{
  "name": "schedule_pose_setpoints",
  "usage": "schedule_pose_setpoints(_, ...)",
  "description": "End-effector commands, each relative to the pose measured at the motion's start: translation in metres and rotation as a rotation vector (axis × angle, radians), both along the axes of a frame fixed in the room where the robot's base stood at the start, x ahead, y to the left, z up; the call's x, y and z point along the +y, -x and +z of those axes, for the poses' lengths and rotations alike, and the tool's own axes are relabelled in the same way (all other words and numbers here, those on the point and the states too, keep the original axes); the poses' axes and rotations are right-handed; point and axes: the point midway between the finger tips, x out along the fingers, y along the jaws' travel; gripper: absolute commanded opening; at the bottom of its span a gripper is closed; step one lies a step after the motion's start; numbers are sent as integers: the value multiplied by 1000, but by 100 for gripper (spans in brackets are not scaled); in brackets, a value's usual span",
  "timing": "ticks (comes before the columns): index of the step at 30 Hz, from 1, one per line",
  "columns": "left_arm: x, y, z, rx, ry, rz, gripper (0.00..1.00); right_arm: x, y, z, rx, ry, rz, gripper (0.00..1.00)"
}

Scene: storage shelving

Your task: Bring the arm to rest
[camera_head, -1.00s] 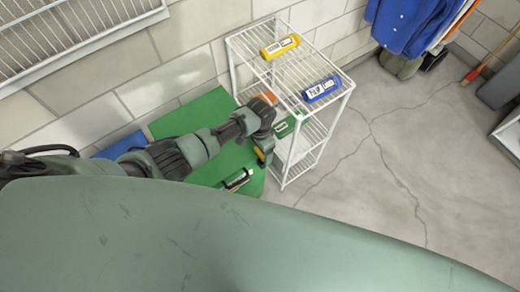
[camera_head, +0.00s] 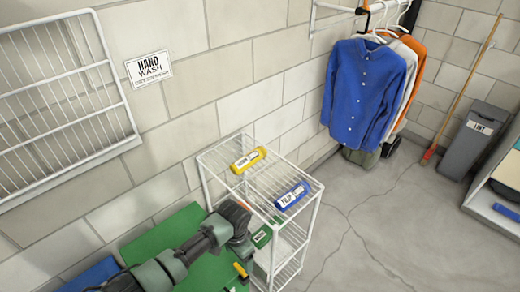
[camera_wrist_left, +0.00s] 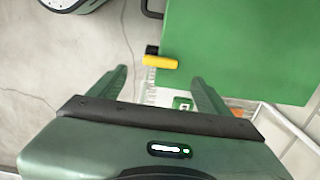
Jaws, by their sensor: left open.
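My left arm comes in from the lower left of the head view. Its gripper (camera_head: 243,252) points down beside the white wire shelf rack. In the left wrist view the two green fingers (camera_wrist_left: 162,86) are spread apart with nothing held between them. A yellow and black piece (camera_wrist_left: 160,62) shows beyond the fingertips, against a green surface (camera_wrist_left: 240,45). In the head view the green surface (camera_head: 160,232) lies under and behind my arm. My right arm is not in view.
The wire rack (camera_head: 212,165) holds a yellow bottle (camera_head: 248,160) and a blue bottle (camera_head: 292,195) on top. A green labelled item (camera_head: 262,236) sits lower, close to my gripper. Clothes (camera_head: 365,95) hang behind. A grey bin (camera_head: 475,140) stands right. The cracked floor (camera_head: 380,235) is clear.

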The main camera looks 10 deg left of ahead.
Motion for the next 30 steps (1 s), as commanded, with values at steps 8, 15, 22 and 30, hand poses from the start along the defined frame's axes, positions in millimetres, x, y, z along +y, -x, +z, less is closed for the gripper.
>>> schedule_pose_setpoints(8, -23, 32, 1, -16, 62, 7, 78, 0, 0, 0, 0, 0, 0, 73)
schedule_pose_setpoints(15, -37, 108, 37, -105, 182, 137, 78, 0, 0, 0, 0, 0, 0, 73)
schedule_pose_setpoints(22, -1, 157, 79, -190, 185, 297, 78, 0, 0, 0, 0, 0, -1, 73)
schedule_pose_setpoints(30, 39, 192, 116, -252, 146, 420, 78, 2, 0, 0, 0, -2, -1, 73)
